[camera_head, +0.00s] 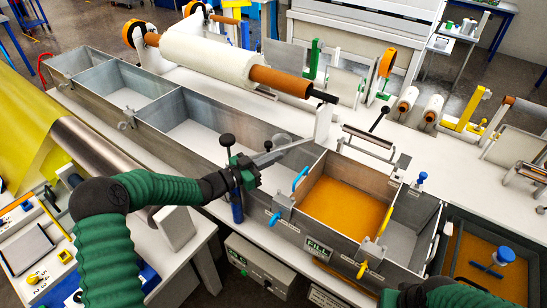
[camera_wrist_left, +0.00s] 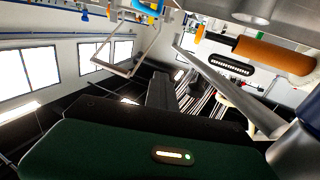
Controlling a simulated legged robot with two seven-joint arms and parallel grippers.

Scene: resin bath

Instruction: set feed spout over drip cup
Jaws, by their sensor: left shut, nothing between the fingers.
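A narrow grey metal spout (camera_head: 280,153), which looks like the feed spout, points right from a black-knobbed clamp on the front wall of the long metal bath. Its tip is near the left corner of the orange resin compartment. A grey bar, likely the same spout, crosses the left wrist view (camera_wrist_left: 225,85). My left gripper (camera_head: 240,178) is shut and empty, close beside the clamp; I cannot tell whether it touches. A small round metal fitting (camera_head: 127,118) on the bath's front wall may be the drip cup; I cannot tell. My right gripper's fingers are out of view.
Orange resin (camera_head: 345,207) fills one bath compartment, with blue and yellow handles around it. A white roll (camera_head: 205,55) with an orange core lies behind the bath. A control box (camera_head: 260,272) stands below. My right arm shows at the bottom right.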

